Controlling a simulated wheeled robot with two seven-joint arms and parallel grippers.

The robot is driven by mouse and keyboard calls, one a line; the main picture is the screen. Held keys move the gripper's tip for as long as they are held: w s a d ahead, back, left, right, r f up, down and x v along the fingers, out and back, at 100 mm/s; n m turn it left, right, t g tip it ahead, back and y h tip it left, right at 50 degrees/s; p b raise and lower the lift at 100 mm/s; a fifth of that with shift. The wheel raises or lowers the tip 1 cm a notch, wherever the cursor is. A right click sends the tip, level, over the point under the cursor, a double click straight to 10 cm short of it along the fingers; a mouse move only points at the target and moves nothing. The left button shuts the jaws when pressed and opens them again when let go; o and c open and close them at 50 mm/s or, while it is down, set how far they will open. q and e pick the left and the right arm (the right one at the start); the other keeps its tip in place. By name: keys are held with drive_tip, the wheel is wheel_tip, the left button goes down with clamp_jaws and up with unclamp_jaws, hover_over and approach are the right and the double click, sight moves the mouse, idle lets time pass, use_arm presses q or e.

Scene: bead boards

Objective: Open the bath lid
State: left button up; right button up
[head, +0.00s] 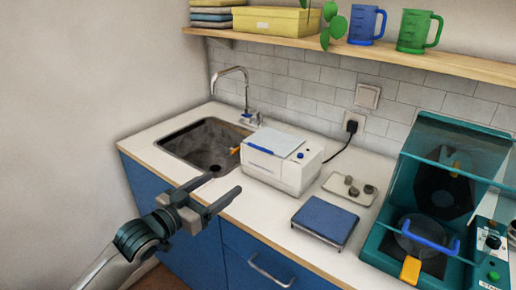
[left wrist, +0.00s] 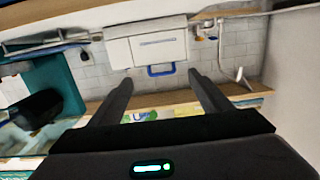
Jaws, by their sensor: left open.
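The bath (head: 283,168) is a white box on the counter, right of the sink. Its pale grey lid (head: 277,142) lies flat on top and looks closed. A blue handle (head: 259,149) runs along the lid's front edge. My left gripper (head: 227,182) is open and empty, in front of the bath and to its left, apart from it. In the left wrist view the bath (left wrist: 145,50) and its blue handle (left wrist: 161,70) appear beyond and between my open fingers (left wrist: 161,82). My right gripper is not in view.
The sink (head: 205,145) with its tap (head: 245,90) is left of the bath. A blue-topped flat device (head: 325,220), a small tray (head: 335,190) and a teal machine with a raised clear cover (head: 450,150) stand to the right. A shelf (head: 300,38) hangs above.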

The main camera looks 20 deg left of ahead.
use_arm(q)
wheel_tip(320, 180, up, 3)
drive_tip(key=shift+w+r+t+h, duration=0.1)
drive_tip(key=shift+w+t+h, duration=0.05)
drive_tip(key=shift+t+h, duration=0.2)
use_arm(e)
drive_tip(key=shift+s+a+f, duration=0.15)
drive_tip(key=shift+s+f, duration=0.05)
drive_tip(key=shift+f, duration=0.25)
use_arm(q)
drive_tip(key=p, duration=0.1)
approach(257, 148)
drive_tip(key=p+x, duration=0.2)
drive_tip(key=x, duration=0.8)
drive_tip(key=shift+w, duration=0.25)
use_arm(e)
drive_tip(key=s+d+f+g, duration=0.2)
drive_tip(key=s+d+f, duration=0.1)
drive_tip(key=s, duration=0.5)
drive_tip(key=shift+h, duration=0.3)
use_arm(q)
drive_tip(key=shift+c, duration=0.3)
